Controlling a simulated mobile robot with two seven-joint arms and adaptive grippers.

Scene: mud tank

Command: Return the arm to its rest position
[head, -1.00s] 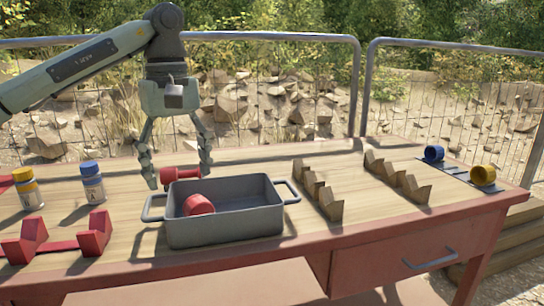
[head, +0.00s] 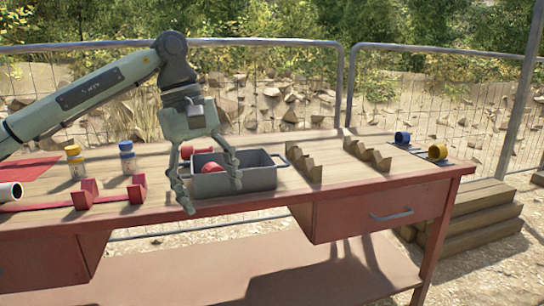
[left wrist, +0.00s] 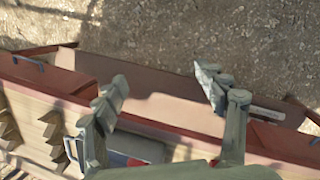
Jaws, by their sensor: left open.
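My left gripper (head: 208,190) is open and empty in the head view. It hangs in front of the grey metal tray (head: 262,180), its fingers over the front edge of the table. A red piece (head: 211,168) lies in the tray, and another red piece (head: 187,152) shows behind it, partly hidden by my gripper. In the left wrist view my open fingers (left wrist: 165,95) point out past the table edge toward the ground, with nothing between them. My right gripper is in neither view.
The wooden table (head: 400,187) has wooden notched racks (head: 305,163) right of the tray. Bottles (head: 127,157) and a red stand (head: 87,194) are on the left. Wooden steps (head: 480,217) stand beyond the table.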

